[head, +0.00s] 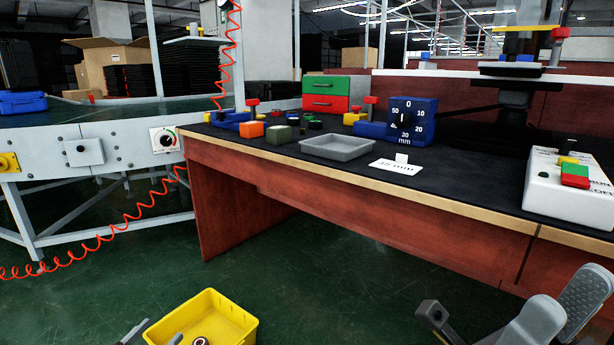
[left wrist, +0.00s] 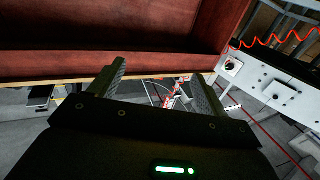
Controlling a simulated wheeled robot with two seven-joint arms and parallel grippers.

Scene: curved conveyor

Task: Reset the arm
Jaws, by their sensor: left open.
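My left gripper (head: 157,337) shows at the bottom left edge of the head view, in front of the yellow bin (head: 238,316). In the left wrist view its two dark ribbed fingers (left wrist: 160,88) stand apart with nothing between them. It is open and empty. Parts of my right gripper (head: 500,318) show at the lower right of the head view, in front of the workbench, cut off by the frame edge. I cannot tell how its jaws stand, and I see no object in it.
A dark-topped bench (head: 300,155) holds a grey tray (head: 338,147), a blue dial block (head: 409,122), small coloured parts and a white box (head: 568,190). A conveyor (head: 125,113) stands at the left with a red coiled cable (head: 120,223). Green floor is open before the bench.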

